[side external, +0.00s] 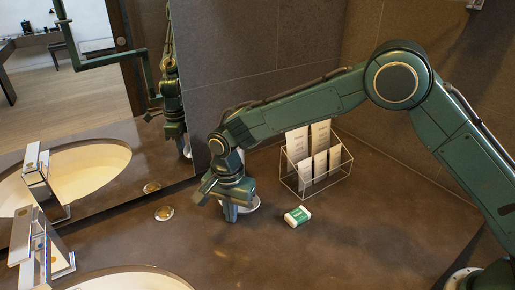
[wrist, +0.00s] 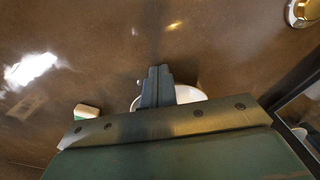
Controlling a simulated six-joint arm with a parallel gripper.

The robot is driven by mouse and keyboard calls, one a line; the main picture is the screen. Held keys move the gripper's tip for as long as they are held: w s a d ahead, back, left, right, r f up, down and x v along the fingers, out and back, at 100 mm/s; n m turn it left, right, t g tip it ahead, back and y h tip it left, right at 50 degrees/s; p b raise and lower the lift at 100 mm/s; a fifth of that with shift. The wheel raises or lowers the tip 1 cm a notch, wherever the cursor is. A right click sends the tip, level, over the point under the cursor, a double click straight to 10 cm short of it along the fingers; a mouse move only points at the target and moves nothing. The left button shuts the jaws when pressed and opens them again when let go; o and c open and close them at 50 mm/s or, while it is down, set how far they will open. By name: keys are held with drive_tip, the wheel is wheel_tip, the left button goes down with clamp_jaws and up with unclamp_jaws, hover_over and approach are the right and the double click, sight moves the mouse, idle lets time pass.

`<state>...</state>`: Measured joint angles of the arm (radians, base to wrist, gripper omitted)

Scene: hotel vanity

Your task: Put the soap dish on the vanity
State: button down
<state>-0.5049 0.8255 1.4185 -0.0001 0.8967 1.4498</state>
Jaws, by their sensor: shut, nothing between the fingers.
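A white round dish, seemingly the soap dish (side external: 253,203), rests on the brown vanity top (side external: 330,250), partly hidden behind my gripper (side external: 231,213). In the wrist view the dish (wrist: 188,94) shows behind the fingers, and its near side is hidden. My gripper points down beside or over the dish; I cannot tell whether they touch. In the wrist view the fingers (wrist: 157,76) are together with nothing between them.
A green and white soap box (side external: 298,217) lies right of my gripper. A wire rack (side external: 340,168) with white cards stands behind it. A small round gold-rimmed item (side external: 164,213) lies left, near the mirror. The tap (side external: 40,250) and basin are front left. The front counter is clear.

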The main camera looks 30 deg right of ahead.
drive_tip(key=w+d, duration=0.2)
drive_tip(key=d, duration=0.1)
drive_tip(key=shift+w+d, duration=0.1)
drive_tip(key=shift+s+a, duration=0.4)
drive_tip(key=shift+a, duration=0.2)
drive_tip(key=shift+s+a+r, duration=0.15)
drive_tip(key=shift+s+a, duration=0.25)
drive_tip(key=shift+a, duration=0.2)
drive_tip(key=shift+s+a+r, duration=0.15)
drive_tip(key=shift+s+a, duration=0.25)
drive_tip(key=shift+a, duration=0.15)
wheel_tip(320, 180, up, 9)
drive_tip(key=shift+r, duration=0.2)
drive_tip(key=shift+d, duration=0.1)
